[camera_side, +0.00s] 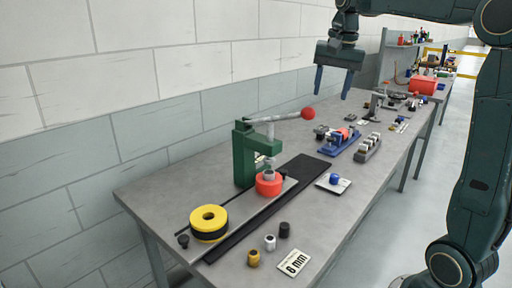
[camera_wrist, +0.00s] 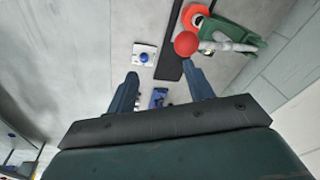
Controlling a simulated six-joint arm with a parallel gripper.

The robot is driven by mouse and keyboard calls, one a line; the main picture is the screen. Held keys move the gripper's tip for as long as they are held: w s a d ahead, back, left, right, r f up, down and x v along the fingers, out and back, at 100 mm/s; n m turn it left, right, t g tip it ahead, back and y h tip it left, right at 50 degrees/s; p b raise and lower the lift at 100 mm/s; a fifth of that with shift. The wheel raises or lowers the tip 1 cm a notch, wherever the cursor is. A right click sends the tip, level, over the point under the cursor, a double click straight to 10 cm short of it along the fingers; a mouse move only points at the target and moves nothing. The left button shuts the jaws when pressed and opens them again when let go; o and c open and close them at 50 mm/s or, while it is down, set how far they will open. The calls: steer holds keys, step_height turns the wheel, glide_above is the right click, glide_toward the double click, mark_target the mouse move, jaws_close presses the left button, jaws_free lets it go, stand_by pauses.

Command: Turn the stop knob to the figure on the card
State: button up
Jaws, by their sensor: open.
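A pale card (camera_side: 293,262) reading "6 mm" lies near the front edge of the bench. A blue round knob (camera_side: 334,178) sits on a small white plate (camera_side: 322,184) to the right of the dark strip; I take it for the stop knob. It also shows in the wrist view (camera_wrist: 144,57), but its pointer and marks are too small to read. My gripper (camera_side: 331,94) is open and empty, high above the bench, beyond and well above the knob. In the wrist view the fingers (camera_wrist: 163,77) point down with nothing between them.
A green press (camera_side: 243,155) with a red-balled lever (camera_side: 308,113) stands left of the knob, a red part (camera_side: 268,184) under it. A yellow-black ring (camera_side: 209,221) and several small cylinders lie nearer. A blue fixture (camera_side: 342,143) stands behind the knob. A wall runs along the left.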

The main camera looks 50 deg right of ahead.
steer(key=w+d+f+m+g, duration=0.1)
steer(key=d+m, duration=0.1)
steer(key=d, duration=0.3)
steer(key=w+d+f+m, duration=0.2)
steer(key=d, duration=0.3)
steer(key=m+g+y, duration=0.1)
steer(key=m, duration=0.3)
glide_above(335, 176)
step_height(335, 176, down, 18)
steer(key=shift+w, duration=0.15)
steer(key=shift+d+f, duration=0.1)
steer(key=shift+f, duration=0.1)
step_height(335, 176, down, 13)
steer(key=shift+f, duration=0.2)
steer(key=c, duration=1)
